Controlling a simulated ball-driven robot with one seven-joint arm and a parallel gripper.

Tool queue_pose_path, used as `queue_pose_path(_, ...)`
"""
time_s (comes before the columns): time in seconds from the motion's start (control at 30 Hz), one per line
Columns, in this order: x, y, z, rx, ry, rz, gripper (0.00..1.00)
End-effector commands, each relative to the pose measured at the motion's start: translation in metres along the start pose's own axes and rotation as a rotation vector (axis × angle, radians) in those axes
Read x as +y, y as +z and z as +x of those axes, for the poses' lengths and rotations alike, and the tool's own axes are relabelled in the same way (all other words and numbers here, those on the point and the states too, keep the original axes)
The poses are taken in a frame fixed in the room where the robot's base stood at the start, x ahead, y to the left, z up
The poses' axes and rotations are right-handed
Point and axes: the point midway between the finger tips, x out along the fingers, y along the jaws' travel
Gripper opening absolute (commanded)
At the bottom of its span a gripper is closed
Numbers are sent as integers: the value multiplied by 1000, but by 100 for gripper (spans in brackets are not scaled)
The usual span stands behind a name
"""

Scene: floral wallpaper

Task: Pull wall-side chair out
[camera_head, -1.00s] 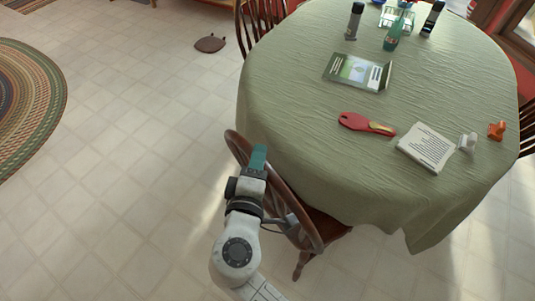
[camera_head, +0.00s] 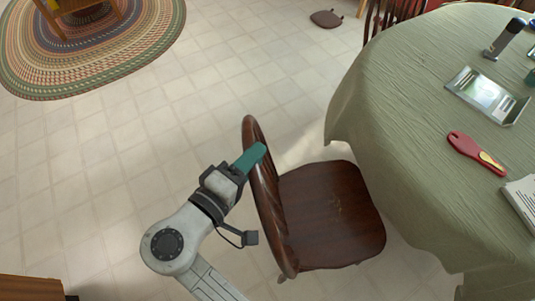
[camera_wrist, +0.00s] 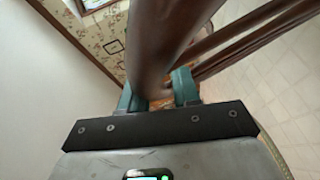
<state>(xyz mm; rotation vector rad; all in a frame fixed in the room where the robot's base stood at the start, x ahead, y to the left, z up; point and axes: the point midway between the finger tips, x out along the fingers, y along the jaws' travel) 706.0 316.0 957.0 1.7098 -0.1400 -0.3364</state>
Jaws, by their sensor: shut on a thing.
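The dark brown wooden chair (camera_head: 330,215) stands on the tiled floor, with its seat now fully in view in the head view. Its curved backrest faces my arm, and its far side is close to the table. My gripper (camera_head: 252,157), with teal fingers, is shut on the top part of the chair's backrest. In the wrist view, the brown back rail (camera_wrist: 160,45) passes between the two teal fingers of my gripper (camera_wrist: 158,90).
Another chair (camera_head: 385,15) is at the top.

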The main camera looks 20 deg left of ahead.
Motion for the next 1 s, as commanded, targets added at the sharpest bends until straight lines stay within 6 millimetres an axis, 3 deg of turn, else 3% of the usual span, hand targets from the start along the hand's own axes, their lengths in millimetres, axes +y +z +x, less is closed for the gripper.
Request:
queue_pose_path(0.37,-3,-1,-2,2,-4,-4,0)
queue_pose_path(0.4,-3,-1,-2,2,-4,-4,35)
queue_pose_path(0.57,-2,-1,-2,1,-3,-2,50)
queue_pose_path(0.83,-1,-1,-2,0,-1,0,51)
queue_pose_path(1.0,-2,-2,-17,2,-1,0,51)
